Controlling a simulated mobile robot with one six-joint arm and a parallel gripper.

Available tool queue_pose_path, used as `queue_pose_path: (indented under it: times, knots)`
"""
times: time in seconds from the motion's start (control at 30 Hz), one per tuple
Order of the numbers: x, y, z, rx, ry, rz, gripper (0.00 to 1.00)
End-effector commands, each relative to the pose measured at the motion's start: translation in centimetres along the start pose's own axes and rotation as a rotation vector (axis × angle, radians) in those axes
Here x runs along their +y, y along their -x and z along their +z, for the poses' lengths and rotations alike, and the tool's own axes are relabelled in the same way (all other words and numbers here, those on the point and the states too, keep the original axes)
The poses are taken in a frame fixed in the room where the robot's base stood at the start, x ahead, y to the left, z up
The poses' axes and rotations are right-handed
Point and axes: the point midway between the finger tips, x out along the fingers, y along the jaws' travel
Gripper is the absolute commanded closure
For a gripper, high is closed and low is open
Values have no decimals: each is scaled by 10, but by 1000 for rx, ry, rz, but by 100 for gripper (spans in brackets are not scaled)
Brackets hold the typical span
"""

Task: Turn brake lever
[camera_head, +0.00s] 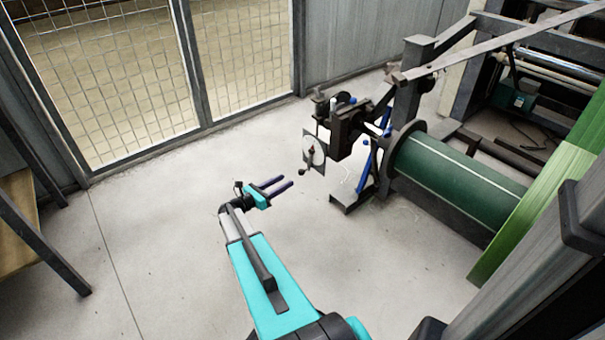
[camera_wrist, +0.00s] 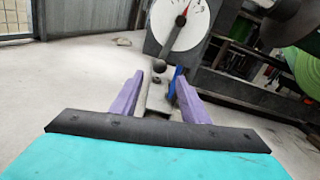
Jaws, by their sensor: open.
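The brake lever shows in the head view as a short dark arm with a round dark knob (camera_head: 302,172), in front of a white dial plate (camera_head: 319,152) on the machine's end. In the wrist view the dark knob (camera_wrist: 159,66) appears between and just beyond my fingertips, below the white dial (camera_wrist: 178,30) with its red pointer (camera_wrist: 182,18). My gripper (camera_head: 287,181) is open, with its two blue-purple fingers pointing at the lever. In the wrist view the gripper (camera_wrist: 159,82) holds nothing, and the knob looks close but not clasped.
A green roll (camera_head: 450,185) sits in the machine's dark frame to the right. A blue upright part (camera_head: 367,172) stands behind the dial. A mesh fence (camera_head: 105,80) runs along the back left, and a table (camera_head: 18,215) stands at far left. The floor around my arm is clear.

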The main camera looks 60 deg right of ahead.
Motion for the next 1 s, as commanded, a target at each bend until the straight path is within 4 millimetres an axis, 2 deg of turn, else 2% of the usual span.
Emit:
queue_pose_path:
  times: [0.6,0.8,1.0]
  knots:
    - [0,-88,-3,1,0,-2,59]
    - [0,-104,-2,0,-1,0,59]
    - [0,-109,0,0,0,1,59]
